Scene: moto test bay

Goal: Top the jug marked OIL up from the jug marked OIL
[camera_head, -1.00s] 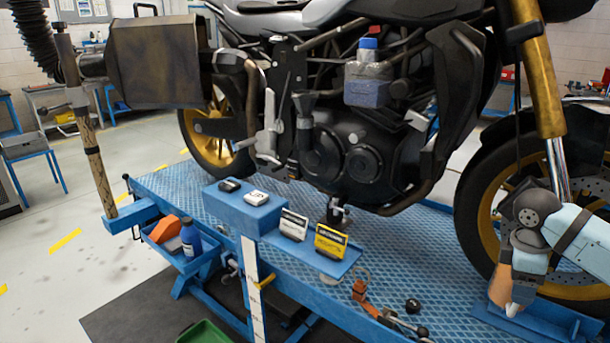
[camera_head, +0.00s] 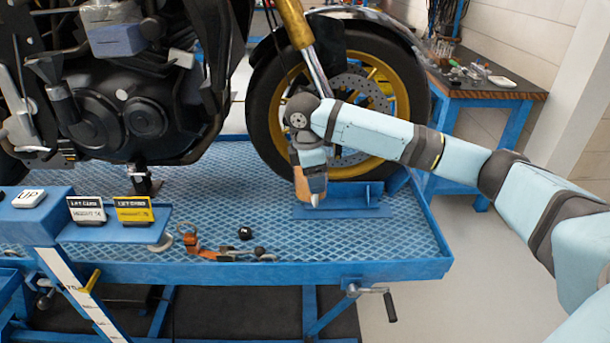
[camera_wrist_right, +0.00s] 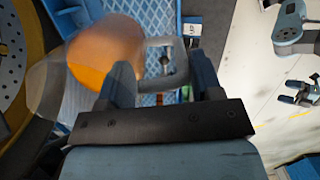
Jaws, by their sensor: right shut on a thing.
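My right gripper (camera_head: 312,172) is in front of the front wheel, above the blue wheel chock on the lift. It is shut on the pale handle (camera_wrist_right: 152,62) of a jug in the right wrist view. The jug (camera_wrist_right: 100,52) is see-through with orange contents, and looks tilted and blurred there. In the head view the jug (camera_head: 308,187) is a small orange-brown shape below my wrist. I cannot read any mark on it. I see no second jug.
The motorcycle stands on the blue lift (camera_head: 280,240). A dark funnel (camera_head: 45,66) is at its engine. Label cards (camera_head: 133,209) and an UP button (camera_head: 30,198) are at the left. An orange-handled tool (camera_head: 190,240) lies near the front edge. A bench (camera_head: 475,92) stands behind.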

